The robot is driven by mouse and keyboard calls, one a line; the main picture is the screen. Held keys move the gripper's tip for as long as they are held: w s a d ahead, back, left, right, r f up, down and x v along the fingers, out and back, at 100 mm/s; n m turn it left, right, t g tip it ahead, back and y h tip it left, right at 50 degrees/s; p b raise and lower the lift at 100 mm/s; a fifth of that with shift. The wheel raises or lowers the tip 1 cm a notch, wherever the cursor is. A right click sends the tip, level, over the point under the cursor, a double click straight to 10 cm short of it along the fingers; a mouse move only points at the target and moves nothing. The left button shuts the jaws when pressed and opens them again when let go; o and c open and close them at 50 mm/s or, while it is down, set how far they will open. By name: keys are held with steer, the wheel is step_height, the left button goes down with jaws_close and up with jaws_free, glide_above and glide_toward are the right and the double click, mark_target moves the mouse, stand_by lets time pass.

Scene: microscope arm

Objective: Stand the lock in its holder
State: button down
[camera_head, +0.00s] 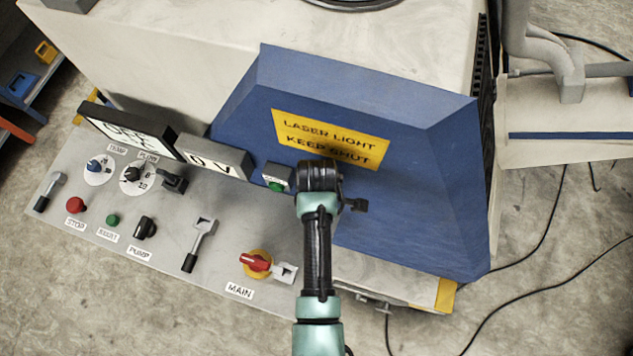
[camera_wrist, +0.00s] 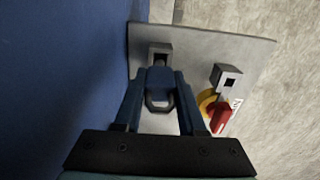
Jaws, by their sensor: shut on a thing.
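A grey block with a dark opening (camera_wrist: 160,48), which looks like the holder, stands on the panel just beyond the lock. I cannot tell whether the lock touches it or is inside. In the head view my gripper (camera_head: 354,204) is a small dark shape over the blue door's lower part; the lock is not clear there and the block is hidden.
A second grey bracket (camera_wrist: 229,80) with a square hole stands beside the red-and-yellow main switch (camera_wrist: 218,112). The blue door (camera_head: 400,170) with a yellow sign rises close beside my gripper. Knobs, buttons and levers fill the panel (camera_head: 110,262) to the left.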

steer(key=shift+f+b, duration=1.65)
steer(key=shift+f, duration=0.75)
steer(key=shift+c, duration=2)
jaws_free()
step_height(320, 180, up, 13)
steer(key=shift+f+b, duration=0.1)
steer(key=shift+b, duration=0.95)
steer(key=shift+s, duration=0.1)
